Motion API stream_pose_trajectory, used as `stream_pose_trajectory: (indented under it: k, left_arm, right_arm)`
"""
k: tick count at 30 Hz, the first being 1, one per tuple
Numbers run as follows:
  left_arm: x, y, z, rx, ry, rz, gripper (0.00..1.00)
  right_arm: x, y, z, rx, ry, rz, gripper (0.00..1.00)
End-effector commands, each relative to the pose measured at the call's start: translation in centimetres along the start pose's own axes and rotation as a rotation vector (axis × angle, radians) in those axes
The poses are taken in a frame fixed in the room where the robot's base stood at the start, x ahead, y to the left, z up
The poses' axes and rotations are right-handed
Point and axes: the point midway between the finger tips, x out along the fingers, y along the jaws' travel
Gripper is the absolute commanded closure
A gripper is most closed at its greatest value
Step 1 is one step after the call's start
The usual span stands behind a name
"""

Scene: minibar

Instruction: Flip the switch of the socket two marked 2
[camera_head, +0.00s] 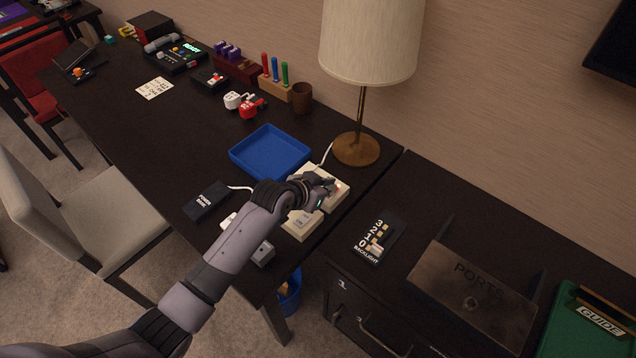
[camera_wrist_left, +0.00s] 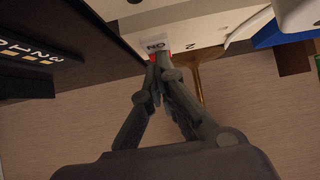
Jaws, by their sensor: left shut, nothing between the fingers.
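A cream socket block (camera_head: 338,197) stands near the table's right end, by the lamp base, partly hidden by my left gripper. In the left wrist view the block (camera_wrist_left: 205,27) shows close up, upside down, with a mark like a 2 on its face and a small white label. My left gripper (camera_head: 328,187) is shut and empty, with its fingertips at this block. In the left wrist view the fingertips (camera_wrist_left: 160,62) are next to a small red part (camera_wrist_left: 150,56), probably the switch; contact and switch position cannot be told. My right gripper is not in view.
A second cream block (camera_head: 302,224) sits just in front. A lamp (camera_head: 357,148), blue tray (camera_head: 270,150) and black power bank (camera_head: 207,201) stand nearby. A backlight panel (camera_head: 378,238) and PORTS box (camera_head: 470,295) lie right, across a narrow table gap.

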Motion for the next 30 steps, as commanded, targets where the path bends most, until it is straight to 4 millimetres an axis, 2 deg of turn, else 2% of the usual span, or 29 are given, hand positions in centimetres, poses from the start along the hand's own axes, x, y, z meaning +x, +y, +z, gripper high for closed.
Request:
stream_pose_trajectory:
  k: [8,10,21,25,30]
  left_arm:
    - [-2.6,-0.3,-3.9,-0.002,0.003,-0.004,1.00]
    - [-3.4,-0.4,-3.0,0.000,0.003,-0.005,1.00]
    - [-9.8,-0.3,-3.0,0.001,0.005,-0.004,1.00]
    - [-11.2,-0.3,-3.0,-0.002,0.004,-0.003,1.00]
    - [-11.9,-0.3,-3.0,-0.001,0.004,-0.004,1.00]
  right_arm:
    - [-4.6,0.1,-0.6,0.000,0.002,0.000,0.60]
    - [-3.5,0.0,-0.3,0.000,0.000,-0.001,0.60]
    - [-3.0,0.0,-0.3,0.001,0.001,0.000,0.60]
    - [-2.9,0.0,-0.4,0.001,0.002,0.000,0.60]
    - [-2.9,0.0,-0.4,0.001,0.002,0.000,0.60]
